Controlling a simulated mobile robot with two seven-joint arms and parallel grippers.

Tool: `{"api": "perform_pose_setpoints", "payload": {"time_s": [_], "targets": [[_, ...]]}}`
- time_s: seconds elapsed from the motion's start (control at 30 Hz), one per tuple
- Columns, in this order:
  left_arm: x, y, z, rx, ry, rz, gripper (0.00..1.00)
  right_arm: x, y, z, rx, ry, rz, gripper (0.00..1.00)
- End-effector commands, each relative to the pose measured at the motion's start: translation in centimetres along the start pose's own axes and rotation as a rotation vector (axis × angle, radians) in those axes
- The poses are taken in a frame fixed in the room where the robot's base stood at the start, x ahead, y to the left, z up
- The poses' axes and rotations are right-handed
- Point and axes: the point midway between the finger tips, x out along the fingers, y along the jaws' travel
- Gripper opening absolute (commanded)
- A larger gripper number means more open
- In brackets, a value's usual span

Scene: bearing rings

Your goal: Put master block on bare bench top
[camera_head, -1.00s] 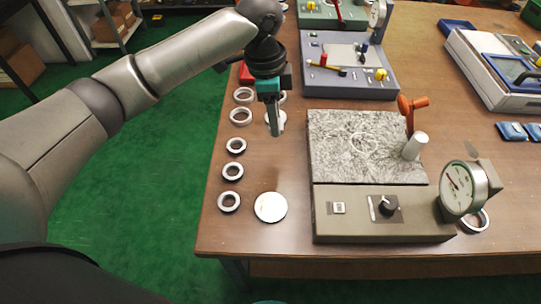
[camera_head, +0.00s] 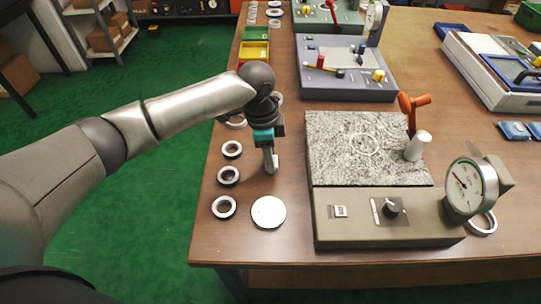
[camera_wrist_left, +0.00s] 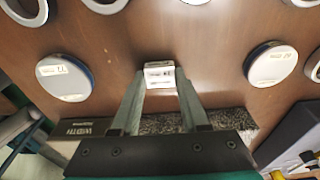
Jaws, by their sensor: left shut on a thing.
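The master block (camera_wrist_left: 159,75) is a small white and silver block with dark marks. In the left wrist view it sits between my left fingertips, with brown bench top around it. My left gripper (camera_head: 271,166) is shut on it, pointing down low over the bare bench top (camera_head: 275,183), left of the granite plate and behind a white disc. In the head view the fingers hide most of the block. I cannot tell whether it touches the bench. My right gripper is in neither view.
Several bearing rings (camera_head: 228,175) line the bench's left side. A white disc (camera_head: 268,212) lies in front. The granite plate (camera_head: 365,145), with an orange lever (camera_head: 411,108) and dial gauge (camera_head: 471,188), stands to the right. A grey-blue fixture (camera_head: 345,80) is farther back.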

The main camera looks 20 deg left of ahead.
Motion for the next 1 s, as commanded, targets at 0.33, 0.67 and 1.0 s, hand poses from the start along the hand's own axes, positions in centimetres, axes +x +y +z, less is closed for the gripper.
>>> {"api": "perform_pose_setpoints", "payload": {"time_s": [0.33, 0.67, 1.0], "targets": [[0.2, 0.0, 0.0, 0.001, 0.001, 0.0, 0.59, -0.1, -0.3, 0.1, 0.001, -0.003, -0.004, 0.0], [0.2, 0.0, 0.0, 0.0, 0.001, 0.0, 0.74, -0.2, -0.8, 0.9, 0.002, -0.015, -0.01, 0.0], [-3.9, -0.1, -0.1, 0.002, 0.003, -0.004, 0.74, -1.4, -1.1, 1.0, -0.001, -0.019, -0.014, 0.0]]}}
